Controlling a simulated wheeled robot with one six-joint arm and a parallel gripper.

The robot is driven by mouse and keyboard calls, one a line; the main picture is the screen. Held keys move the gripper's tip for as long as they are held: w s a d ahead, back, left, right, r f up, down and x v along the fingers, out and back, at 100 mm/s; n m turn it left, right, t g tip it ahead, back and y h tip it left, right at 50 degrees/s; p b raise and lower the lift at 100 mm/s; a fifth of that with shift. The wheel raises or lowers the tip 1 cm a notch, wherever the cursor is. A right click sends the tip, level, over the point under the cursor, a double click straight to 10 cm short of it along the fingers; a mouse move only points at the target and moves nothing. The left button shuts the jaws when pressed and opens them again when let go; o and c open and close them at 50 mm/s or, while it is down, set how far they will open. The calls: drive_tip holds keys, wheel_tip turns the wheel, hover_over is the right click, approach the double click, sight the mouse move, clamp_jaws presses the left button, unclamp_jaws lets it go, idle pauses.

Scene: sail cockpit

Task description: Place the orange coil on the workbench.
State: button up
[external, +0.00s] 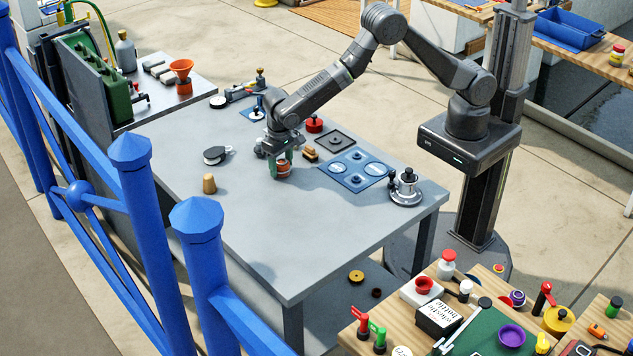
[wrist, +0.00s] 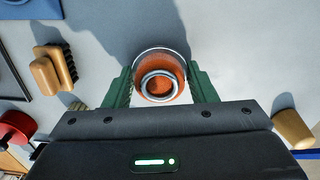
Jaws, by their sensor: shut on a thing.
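The orange coil (wrist: 161,78) sits between the green fingers of my gripper (wrist: 161,90) in the wrist view, with a pale ring around its open centre. My gripper (external: 281,170) is shut on it, pointing down over the middle of the grey workbench (external: 330,238). In the external view the coil (external: 283,169) shows as a small orange band between the fingers, low over the bench top. I cannot tell whether its underside touches the surface.
A wooden brush (external: 310,155), a red round item (external: 314,123) and a blue tray (external: 354,170) lie right of my gripper. A tan cork-like piece (external: 209,184) and a dark-and-white block (external: 215,155) stand to its left. The bench's near part is clear.

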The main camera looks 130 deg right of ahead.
sight(281, 160)
drive_tip(key=shift+f, duration=0.1)
drive_tip(key=o, duration=0.6)
drive_tip(key=shift+f, duration=0.1)
drive_tip(key=o, duration=0.4)
drive_tip(key=shift+o, duration=0.2)
wheel_tip(281, 160, up, 12)
drive_tip(key=b, duration=0.2)
drive_tip(key=shift+r, duration=0.2)
